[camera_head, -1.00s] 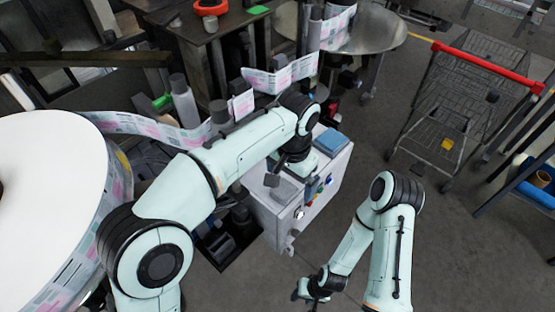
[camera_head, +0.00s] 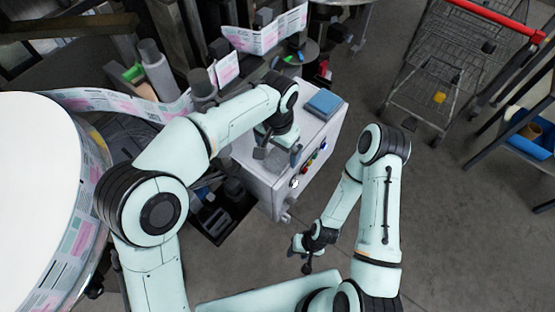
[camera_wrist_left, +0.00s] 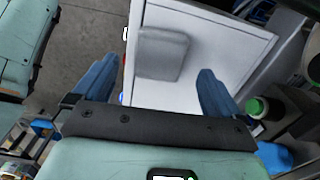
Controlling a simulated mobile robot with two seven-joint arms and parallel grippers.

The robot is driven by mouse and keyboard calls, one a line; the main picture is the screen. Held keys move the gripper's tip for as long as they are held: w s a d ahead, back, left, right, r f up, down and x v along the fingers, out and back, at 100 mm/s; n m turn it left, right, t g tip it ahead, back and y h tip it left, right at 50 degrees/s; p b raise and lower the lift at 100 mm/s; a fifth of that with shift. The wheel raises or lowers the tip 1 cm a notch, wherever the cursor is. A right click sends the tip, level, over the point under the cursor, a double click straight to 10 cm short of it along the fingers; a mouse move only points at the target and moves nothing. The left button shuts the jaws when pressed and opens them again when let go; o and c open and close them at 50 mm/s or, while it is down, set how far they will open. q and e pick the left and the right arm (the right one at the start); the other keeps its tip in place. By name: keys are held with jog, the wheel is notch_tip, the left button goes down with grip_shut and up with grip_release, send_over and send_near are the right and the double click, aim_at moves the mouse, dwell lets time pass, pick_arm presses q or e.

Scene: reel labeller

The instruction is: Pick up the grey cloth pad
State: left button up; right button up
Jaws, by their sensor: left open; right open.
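The grey cloth pad (camera_wrist_left: 163,54) lies flat on the white top of a box-shaped machine, and in the left wrist view it shows ahead of the fingers. In the head view the pad (camera_head: 280,160) is partly hidden by my left gripper (camera_head: 277,151). My left gripper also shows in the left wrist view (camera_wrist_left: 157,88), with its two blue fingers wide apart and nothing between them. The pad lies beyond the fingertips, apart from them. My right gripper (camera_head: 305,258) hangs low over the floor, open and empty, right of the machine.
The machine box (camera_head: 258,184) has coloured buttons on its front and a blue pad (camera_head: 323,104) on its far corner. A large white reel (camera_head: 35,200) with a printed label strip stands left. A wire trolley (camera_head: 450,70) stands upper right. Floor between is clear.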

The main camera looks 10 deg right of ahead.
pick_arm(q)
notch_tip(320, 180, down, 4)
jog(key=shift+f, duration=0.15)
jog(key=c, duration=1)
jog(key=shift+c, duration=0.2)
pick_arm(e)
jog(key=shift+s+f, duration=0.35)
pick_arm(q)
notch_tip(320, 180, up, 15)
jog(key=p, duration=0.2)
notch_tip(320, 180, up, 5)
send_over(278, 158)
pick_arm(e)
jog(key=w+r, duration=0.3)
jog(key=shift+w, duration=0.25)
